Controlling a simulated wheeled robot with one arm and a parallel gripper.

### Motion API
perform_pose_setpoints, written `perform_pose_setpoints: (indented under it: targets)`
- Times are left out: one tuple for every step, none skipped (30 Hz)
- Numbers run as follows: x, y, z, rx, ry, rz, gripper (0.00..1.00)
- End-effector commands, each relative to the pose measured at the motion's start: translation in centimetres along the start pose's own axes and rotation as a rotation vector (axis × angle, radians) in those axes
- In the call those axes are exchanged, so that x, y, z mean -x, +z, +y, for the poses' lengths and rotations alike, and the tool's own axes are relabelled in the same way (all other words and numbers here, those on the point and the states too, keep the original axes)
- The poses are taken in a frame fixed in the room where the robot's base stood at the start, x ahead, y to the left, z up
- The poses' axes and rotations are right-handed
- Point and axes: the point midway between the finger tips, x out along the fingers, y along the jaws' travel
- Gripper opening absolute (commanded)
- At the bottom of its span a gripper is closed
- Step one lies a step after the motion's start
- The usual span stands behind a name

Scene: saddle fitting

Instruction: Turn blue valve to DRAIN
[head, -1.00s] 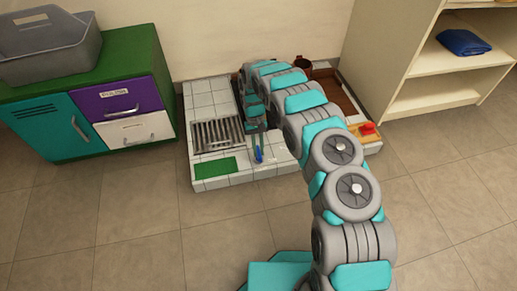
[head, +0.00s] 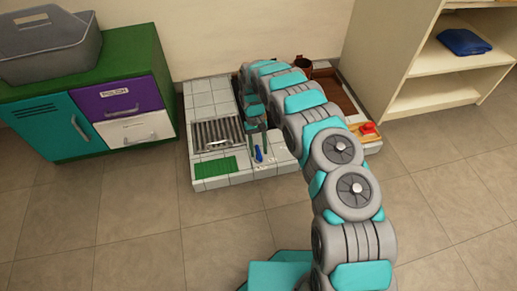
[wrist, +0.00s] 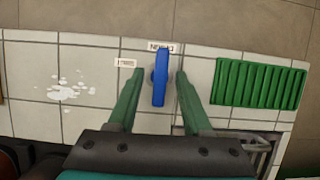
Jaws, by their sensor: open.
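The blue valve (wrist: 160,78) is a blue lever handle on the white tiled platform (wrist: 45,50). In the wrist view it points up and down the picture, its upper end by a small label (wrist: 160,47) that is partly covered. Another small label (wrist: 126,63), too small to read surely, lies left of it. My gripper (wrist: 158,73) is open, with one green finger on each side of the handle and a gap on both sides. In the head view the blue valve (head: 258,154) shows at the platform's front, with my gripper (head: 258,148) over it.
A green ribbed mat (wrist: 260,85) and a metal floor grate (head: 217,134) lie beside the valve. White spots (wrist: 75,90) mark the tiles. A brown tray (head: 338,92) and a red piece (head: 367,127) are right of my arm. Cabinet (head: 85,100) and shelf (head: 425,60) flank the platform.

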Motion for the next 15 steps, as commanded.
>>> perform_pose_setpoints:
  targets:
    - [0.0,0.0,0.0,0.0,0.0,0.0,0.5]
    - [0.0,0.0,0.0,0.0,0.0,0.0,0.5]
    - [0.0,0.0,0.0,0.0,0.0,0.0,0.5]
    - [0.1,0.0,0.0,0.0,0.0,0.0,0.5]
    - [0.1,0.0,0.0,0.0,0.0,0.0,0.5]
    - [0.3,0.0,0.0,0.0,0.0,0.001,0.5]
    - [0.5,0.0,0.0,0.0,0.0,0.001,0.5]
    - [0.7,-0.1,0.0,0.0,0.0,0.002,0.5]
    - [1.1,-0.1,0.0,0.0,0.0,0.003,0.5]
    - [1.4,-0.1,0.0,0.0,0.0,0.004,0.5]
    - [1.8,-0.1,0.0,0.0,0.0,0.005,0.5]
    - [2.3,-0.2,0.0,0.0,0.0,0.007,0.5]
    - [2.8,-0.1,0.0,0.0,0.0,0.006,0.5]
    - [3.2,-0.1,0.0,0.0,0.0,0.006,0.5]
    - [3.9,-0.1,0.0,0.0,0.0,0.003,0.5]
